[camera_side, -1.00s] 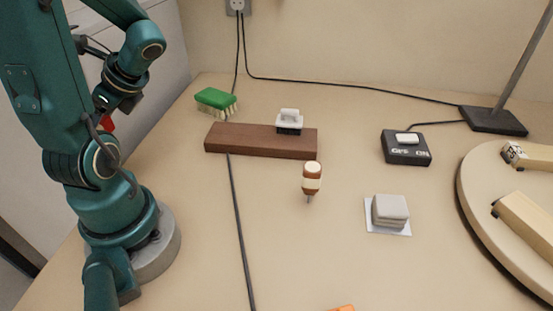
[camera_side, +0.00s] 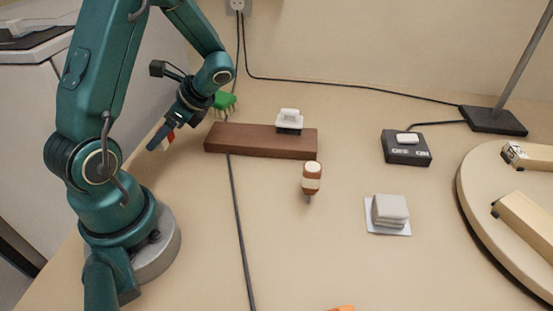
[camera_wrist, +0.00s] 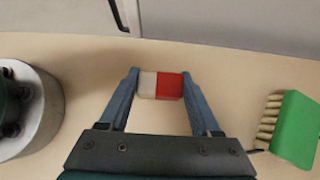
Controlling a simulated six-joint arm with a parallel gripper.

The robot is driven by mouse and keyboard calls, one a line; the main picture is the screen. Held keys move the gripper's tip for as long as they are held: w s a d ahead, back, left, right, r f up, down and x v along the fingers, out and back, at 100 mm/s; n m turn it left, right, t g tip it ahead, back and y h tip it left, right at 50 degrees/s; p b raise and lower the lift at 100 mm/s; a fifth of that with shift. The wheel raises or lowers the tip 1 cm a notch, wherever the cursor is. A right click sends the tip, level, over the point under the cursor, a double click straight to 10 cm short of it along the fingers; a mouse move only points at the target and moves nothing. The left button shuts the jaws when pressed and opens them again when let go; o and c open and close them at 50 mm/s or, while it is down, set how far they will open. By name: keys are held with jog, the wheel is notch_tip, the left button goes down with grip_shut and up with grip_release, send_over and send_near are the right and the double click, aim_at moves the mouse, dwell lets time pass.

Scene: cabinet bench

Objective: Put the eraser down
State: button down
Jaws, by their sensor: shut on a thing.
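The eraser (camera_wrist: 160,85) is a small block, part white and part red, in the wrist view. My gripper (camera_wrist: 160,86) is shut on it, one finger at each end. In the side view my gripper (camera_side: 163,138) is at the left of the bench, left of the brown wooden block. Only a bit of red and white of the eraser (camera_side: 170,138) shows there beside a blue finger. I cannot tell whether the eraser touches the bench.
A green brush (camera_side: 222,101) lies right of my gripper and also shows in the wrist view (camera_wrist: 297,128). The brown wooden block (camera_side: 260,142) has a white-and-black item (camera_side: 289,121) at its back edge.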

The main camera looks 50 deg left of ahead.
jog(key=shift+w+f, duration=0.15)
jog(key=shift+f, duration=1.95)
jog(key=shift+f, duration=0.1)
jog(key=shift+c, duration=0.5)
grip_release()
